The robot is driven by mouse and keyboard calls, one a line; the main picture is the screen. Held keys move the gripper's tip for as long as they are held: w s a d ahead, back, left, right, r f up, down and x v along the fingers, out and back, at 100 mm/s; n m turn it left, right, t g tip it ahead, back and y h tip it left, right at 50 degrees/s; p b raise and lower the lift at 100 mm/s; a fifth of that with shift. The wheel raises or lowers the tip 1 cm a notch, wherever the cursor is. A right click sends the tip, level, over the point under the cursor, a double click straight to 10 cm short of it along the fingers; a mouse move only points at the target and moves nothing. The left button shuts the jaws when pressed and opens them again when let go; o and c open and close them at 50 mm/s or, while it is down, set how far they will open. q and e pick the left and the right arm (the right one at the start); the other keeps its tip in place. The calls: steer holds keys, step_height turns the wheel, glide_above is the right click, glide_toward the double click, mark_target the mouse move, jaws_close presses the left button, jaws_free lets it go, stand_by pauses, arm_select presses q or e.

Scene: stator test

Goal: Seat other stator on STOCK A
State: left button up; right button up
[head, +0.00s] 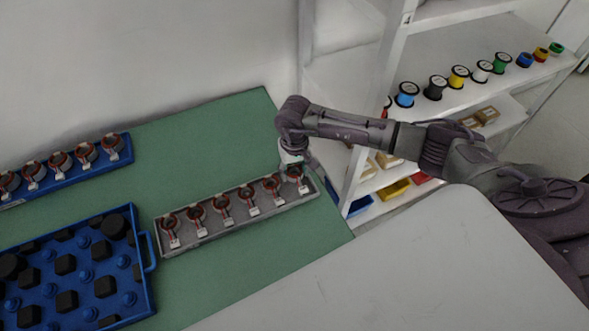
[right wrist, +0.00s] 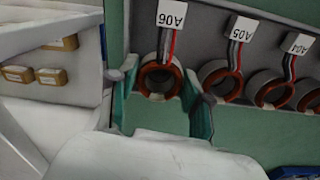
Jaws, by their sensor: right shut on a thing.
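The grey tray (head: 205,237) lies on the green mat and holds a row of several copper-wound stators with white tags. The stator tagged A06 (right wrist: 158,84) is at the tray's right end, and its tag and wires show clearly in the right wrist view. My right gripper (head: 292,163) is over that end, its two fingers on either side of stator A06 and shut on it. Stators A05 (right wrist: 217,84) and A04 (right wrist: 268,88) sit beside it. A blue rack (head: 75,177) at the back left holds another row of stators. My left gripper is not in view.
A blue crate (head: 149,250) with black and blue parts stands at the front left. White shelves (head: 425,60) with wire spools and small bins stand right of the green mat (head: 235,115). The mat behind the grey tray is clear.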

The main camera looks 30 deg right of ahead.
stand_by(0.3)
steer(key=shift+f+b, duration=0.25)
steer(key=shift+b, duration=0.3)
steer(key=o, duration=1.1)
steer(key=shift+r, duration=0.1)
steer(key=shift+r+p, duration=1.35)
steer(key=shift+r, duration=1.15)
steer(key=o, duration=0.5)
